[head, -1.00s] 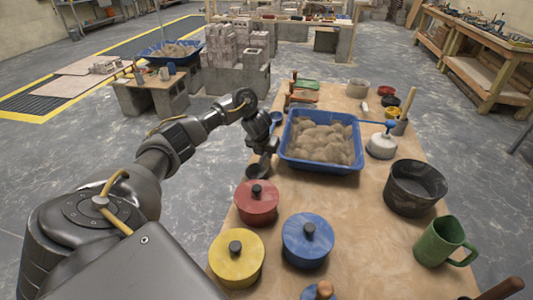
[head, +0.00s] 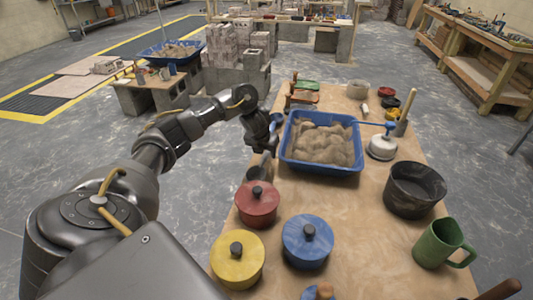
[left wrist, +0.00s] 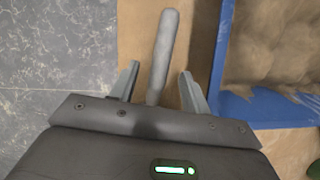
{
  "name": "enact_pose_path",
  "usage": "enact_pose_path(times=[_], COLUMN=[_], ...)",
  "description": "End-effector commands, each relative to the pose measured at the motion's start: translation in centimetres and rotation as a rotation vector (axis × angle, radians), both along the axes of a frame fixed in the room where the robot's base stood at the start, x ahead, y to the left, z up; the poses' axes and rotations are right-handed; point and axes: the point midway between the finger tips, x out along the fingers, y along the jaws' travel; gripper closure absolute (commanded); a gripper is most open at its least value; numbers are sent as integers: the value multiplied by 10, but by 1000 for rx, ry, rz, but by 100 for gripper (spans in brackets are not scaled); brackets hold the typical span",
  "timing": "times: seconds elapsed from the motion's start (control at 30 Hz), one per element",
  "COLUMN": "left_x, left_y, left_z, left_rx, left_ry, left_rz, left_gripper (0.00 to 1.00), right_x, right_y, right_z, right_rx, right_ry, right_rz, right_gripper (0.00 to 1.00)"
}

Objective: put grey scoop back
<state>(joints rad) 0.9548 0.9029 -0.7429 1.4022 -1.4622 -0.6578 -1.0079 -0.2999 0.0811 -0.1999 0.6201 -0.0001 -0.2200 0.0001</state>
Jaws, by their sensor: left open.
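The grey scoop shows in the head view as a dark bowl (head: 256,174) at the table's left edge, just behind the red lidded pot. In the left wrist view its grey rod-like handle (left wrist: 165,50) runs between the two fingers. My left gripper (head: 268,150) is low over the table's left edge, beside the blue tub. Its fingers (left wrist: 158,85) are apart, one on each side of the handle, with gaps visible. The gripper hides part of the scoop in the head view. My right gripper is not in view.
A blue tub (head: 286,160) of sand-coloured mortar stands right of the gripper. Red (head: 257,204), yellow (head: 237,260) and blue (head: 307,241) lidded pots stand nearer. A black bucket (head: 414,190) and a green mug (head: 442,243) are at right.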

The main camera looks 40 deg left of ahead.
Motion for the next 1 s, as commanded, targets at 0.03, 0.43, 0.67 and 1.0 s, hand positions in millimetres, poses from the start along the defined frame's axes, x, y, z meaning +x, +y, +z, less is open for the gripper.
enact_pose_path(times=[0.03, 0.43, 0.67, 1.0], left_x=[-3, -24, -27, -26], left_y=[0, -9, -10, -10], left_z=[20, 69, 70, 86], left_rx=[5, 2, -1, 0], left_ry=[-3, 0, 2, 0], left_rz=[-3, -1, 1, 0], left_gripper=[53, 53, 53, 53], right_x=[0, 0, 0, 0], right_y=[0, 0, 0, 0], right_z=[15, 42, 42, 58], right_rx=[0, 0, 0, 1], right_ry=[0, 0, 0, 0], right_rz=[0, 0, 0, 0], right_gripper=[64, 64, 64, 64])
